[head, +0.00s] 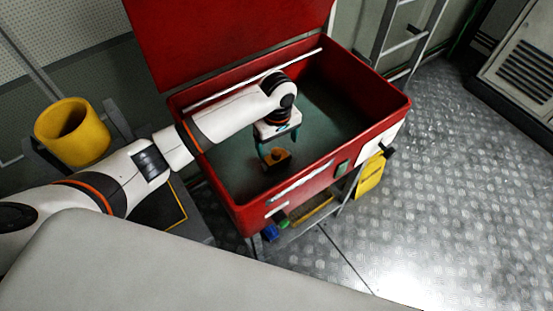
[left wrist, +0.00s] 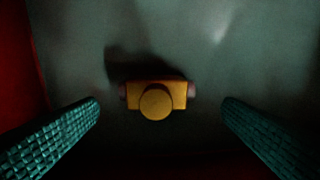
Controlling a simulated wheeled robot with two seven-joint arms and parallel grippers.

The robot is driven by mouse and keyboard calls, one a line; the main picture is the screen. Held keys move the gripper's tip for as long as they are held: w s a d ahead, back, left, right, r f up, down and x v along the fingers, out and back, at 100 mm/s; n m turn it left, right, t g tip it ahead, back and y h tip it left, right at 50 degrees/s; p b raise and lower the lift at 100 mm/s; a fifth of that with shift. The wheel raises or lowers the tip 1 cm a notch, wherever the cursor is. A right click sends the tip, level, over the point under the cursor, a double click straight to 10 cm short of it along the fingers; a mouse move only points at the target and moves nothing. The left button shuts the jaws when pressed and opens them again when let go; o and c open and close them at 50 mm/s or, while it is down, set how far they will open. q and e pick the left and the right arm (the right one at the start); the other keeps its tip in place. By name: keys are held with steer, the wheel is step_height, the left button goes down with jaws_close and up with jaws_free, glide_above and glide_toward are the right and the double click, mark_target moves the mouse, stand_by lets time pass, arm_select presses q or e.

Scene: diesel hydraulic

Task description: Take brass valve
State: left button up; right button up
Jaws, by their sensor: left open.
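The brass valve (left wrist: 157,97) lies on the floor of an open red bin (head: 222,205). It is a yellow-brass block with a round knob on its near side and a darker stub at each end. My left gripper (head: 272,157) reaches down into the bin over the valve (head: 278,155). In the left wrist view its two teal ribbed fingers (left wrist: 160,118) stand apart, one on each side of the valve, with a gap to both ends. The fingers do not touch the valve. My right gripper is not in view.
The bin's red lid (head: 225,35) stands raised at the back, and its walls surround my left gripper. A yellow cylinder (head: 72,132) stands at the left. A ladder (head: 405,35) leans behind the bin. Metal plate floor (head: 450,180) is clear at the right.

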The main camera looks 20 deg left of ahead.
mark_target(277, 158)
arm_select(q)
step_height(277, 158, down, 3)
steer(key=shift+r, duration=0.1)
step_height(277, 158, down, 5)
steer(key=shift+s+r, duration=0.1)
steer(key=shift+s, duration=0.05)
steer(key=shift+c, duration=0.3)
steer(key=c, duration=0.9)
